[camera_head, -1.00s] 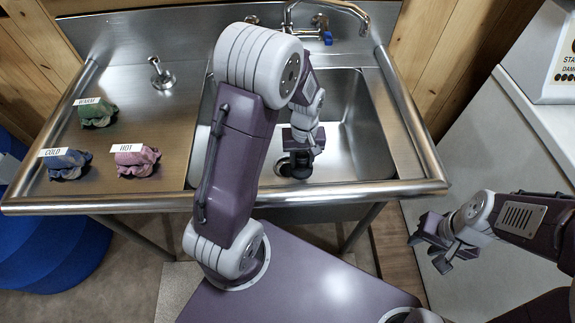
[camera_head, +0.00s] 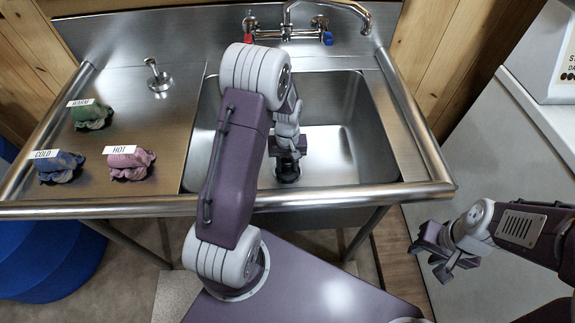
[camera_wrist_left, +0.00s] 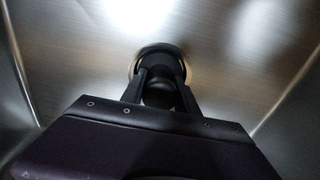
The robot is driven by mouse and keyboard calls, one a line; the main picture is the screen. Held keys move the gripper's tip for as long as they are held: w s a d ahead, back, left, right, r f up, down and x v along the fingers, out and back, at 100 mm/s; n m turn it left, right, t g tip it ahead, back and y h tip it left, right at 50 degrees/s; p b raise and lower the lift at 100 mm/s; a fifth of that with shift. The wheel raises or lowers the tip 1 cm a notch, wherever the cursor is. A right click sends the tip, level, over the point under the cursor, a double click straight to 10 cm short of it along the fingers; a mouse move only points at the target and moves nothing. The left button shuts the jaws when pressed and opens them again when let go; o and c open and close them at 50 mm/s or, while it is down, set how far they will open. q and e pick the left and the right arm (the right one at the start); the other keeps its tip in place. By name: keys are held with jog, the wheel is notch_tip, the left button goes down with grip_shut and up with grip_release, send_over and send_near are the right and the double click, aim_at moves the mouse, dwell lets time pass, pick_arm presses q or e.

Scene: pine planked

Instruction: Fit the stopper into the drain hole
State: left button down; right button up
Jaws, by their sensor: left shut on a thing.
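My left gripper (camera_head: 288,164) reaches down into the sink basin, low over the drain. In the left wrist view, its fingers (camera_wrist_left: 165,92) are shut on a dark rounded stopper (camera_wrist_left: 158,94). The drain hole (camera_wrist_left: 181,60) shows as a pale ring around a dark round area, just beyond and partly behind the fingertips. The fingers and stopper hide part of it, so I cannot tell whether the stopper is seated in the hole or just above it. My right gripper (camera_head: 441,258) is open and empty, outside the sink at the right.
The steel sink basin (camera_head: 345,130) has a raised front rim and a faucet (camera_head: 325,8) behind. On the left drainboard are green, blue and pink cloths (camera_head: 130,166) with labels, and a metal fitting with a post (camera_head: 158,80). A pale counter (camera_head: 480,150) stands at right.

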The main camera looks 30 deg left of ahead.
pick_arm(q)
jog(key=c, duration=0.9)
grip_release()
jog(key=shift+f, duration=0.15)
notch_tip(320, 180, up, 12)
jog(key=p, duration=0.3)
jog(key=shift+r+p, duration=0.2)
jog(key=shift+p, duration=0.2)
